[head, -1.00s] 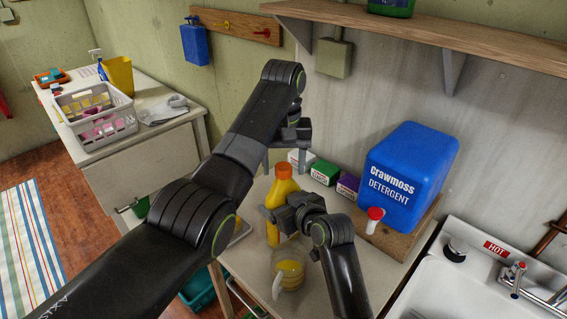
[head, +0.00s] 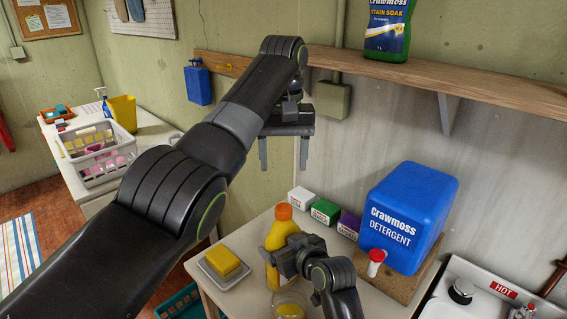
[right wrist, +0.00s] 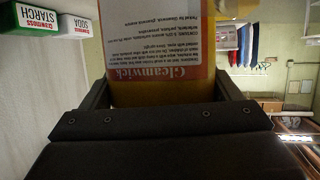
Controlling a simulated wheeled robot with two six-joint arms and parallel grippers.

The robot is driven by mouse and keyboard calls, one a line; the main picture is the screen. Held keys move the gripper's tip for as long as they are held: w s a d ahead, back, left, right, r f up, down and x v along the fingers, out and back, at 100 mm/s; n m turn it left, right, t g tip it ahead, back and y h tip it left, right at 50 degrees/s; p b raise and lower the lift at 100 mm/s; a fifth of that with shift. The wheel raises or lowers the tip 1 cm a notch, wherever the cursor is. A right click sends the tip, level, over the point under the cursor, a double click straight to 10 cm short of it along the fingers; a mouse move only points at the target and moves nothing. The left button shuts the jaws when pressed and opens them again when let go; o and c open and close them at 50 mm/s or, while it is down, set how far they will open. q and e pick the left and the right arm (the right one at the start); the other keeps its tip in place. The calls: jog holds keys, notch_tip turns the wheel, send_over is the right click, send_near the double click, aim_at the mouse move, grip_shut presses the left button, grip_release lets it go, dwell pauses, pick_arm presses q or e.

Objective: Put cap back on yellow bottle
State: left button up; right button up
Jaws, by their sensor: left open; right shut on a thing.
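The yellow bottle (head: 279,238) stands upright on the table, and its label and yellow side fill the top of the right wrist view (right wrist: 160,92). The orange cap (head: 283,212) sits on top of the bottle; how tightly it is seated I cannot tell. My right gripper (head: 276,262) is shut on the bottle's side, with a finger on each side of it in the right wrist view (right wrist: 164,96). My left gripper (head: 284,166) is open and empty, fingers pointing down, above the cap and apart from it.
A clear cup with yellow contents (head: 290,303) stands in front of the bottle. A yellow sponge (head: 222,261) lies on a dish to the left. Small boxes (head: 325,211) and a blue detergent container (head: 408,218) stand behind and right. A wooden shelf (head: 430,72) hangs above.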

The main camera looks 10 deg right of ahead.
jog(key=o, duration=1.8)
jog(key=shift+c, duration=0.2)
jog(key=b+v, duration=0.1)
jog(key=v, duration=1.6)
jog(key=shift+s, duration=0.15)
jog(key=shift+d, duration=0.15)
